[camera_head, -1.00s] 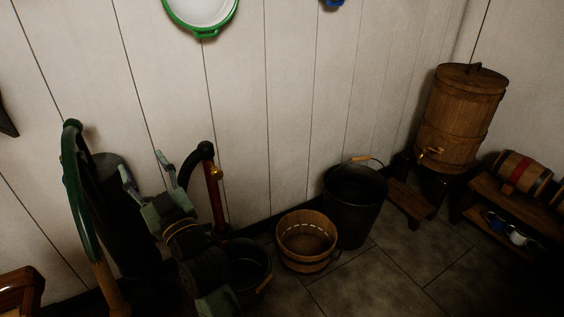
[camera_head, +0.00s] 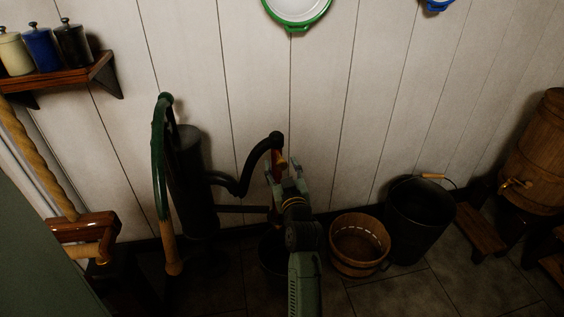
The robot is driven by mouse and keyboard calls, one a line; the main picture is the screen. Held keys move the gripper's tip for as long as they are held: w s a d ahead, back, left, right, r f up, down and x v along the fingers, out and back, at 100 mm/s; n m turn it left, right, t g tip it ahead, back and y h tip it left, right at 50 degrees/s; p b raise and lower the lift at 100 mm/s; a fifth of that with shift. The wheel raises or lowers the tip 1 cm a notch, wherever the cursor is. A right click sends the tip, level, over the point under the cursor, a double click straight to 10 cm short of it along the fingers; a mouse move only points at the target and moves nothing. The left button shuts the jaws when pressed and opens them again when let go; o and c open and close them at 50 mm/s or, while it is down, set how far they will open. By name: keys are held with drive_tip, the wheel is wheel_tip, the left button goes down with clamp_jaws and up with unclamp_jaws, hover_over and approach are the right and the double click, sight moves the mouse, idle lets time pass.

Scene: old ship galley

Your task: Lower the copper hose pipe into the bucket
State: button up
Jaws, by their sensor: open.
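The copper hose pipe (camera_head: 277,154) hangs from the end of a black curved hose on the hand pump and has a brass knob on its side. My gripper (camera_head: 284,166) is open, its fingers seen on either side of the pipe; I cannot tell whether they touch it. A dark bucket (camera_head: 268,250) stands on the floor below, partly hidden by my arm. Whether the pipe's end is over or inside it cannot be seen.
The black pump (camera_head: 190,175) with its green handle (camera_head: 160,150) stands left of my arm. A wooden tub (camera_head: 358,262) and a larger black pail (camera_head: 420,225) stand to the right. A wooden barrel (camera_head: 540,150) is at far right. The white plank wall is close behind.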

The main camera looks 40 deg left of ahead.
drive_tip(key=shift+w+a, duration=0.5)
drive_tip(key=shift+a, duration=0.05)
drive_tip(key=shift+c, duration=0.5)
clamp_jaws()
